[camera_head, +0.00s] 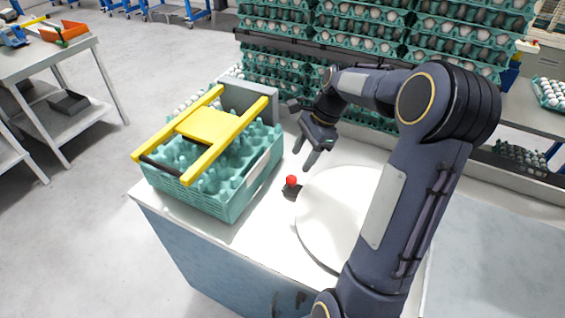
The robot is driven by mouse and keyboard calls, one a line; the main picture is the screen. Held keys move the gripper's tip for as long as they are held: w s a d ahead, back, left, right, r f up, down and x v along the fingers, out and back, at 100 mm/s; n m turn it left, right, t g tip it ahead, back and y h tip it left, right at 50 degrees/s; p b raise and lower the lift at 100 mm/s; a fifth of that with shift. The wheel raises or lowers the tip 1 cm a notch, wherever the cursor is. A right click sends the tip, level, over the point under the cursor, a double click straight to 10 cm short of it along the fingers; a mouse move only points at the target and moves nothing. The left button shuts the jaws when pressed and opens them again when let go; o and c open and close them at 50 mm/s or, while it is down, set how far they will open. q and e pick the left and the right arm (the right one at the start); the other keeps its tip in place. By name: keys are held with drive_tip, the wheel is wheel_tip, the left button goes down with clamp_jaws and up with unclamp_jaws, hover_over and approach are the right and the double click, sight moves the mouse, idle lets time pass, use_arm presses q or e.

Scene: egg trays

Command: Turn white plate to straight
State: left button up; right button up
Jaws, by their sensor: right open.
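The white plate (322,222) is a round disc lying on the white table (257,237). My right forearm crosses in front of it and hides its right part. My right gripper (307,158) is open and empty, pointing down above the plate's far left side, near the red button. It appears apart from the plate. My left gripper is not in view.
A red button (291,181) on a dark base sits at the plate's left edge. Stacked trays of eggs (362,47) fill the back. A side bench (45,62) stands far left.

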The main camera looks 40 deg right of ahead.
sight(293, 177)
drive_tip(key=x, duration=0.7)
drive_tip(key=shift+f, duration=0.45)
clamp_jaws()
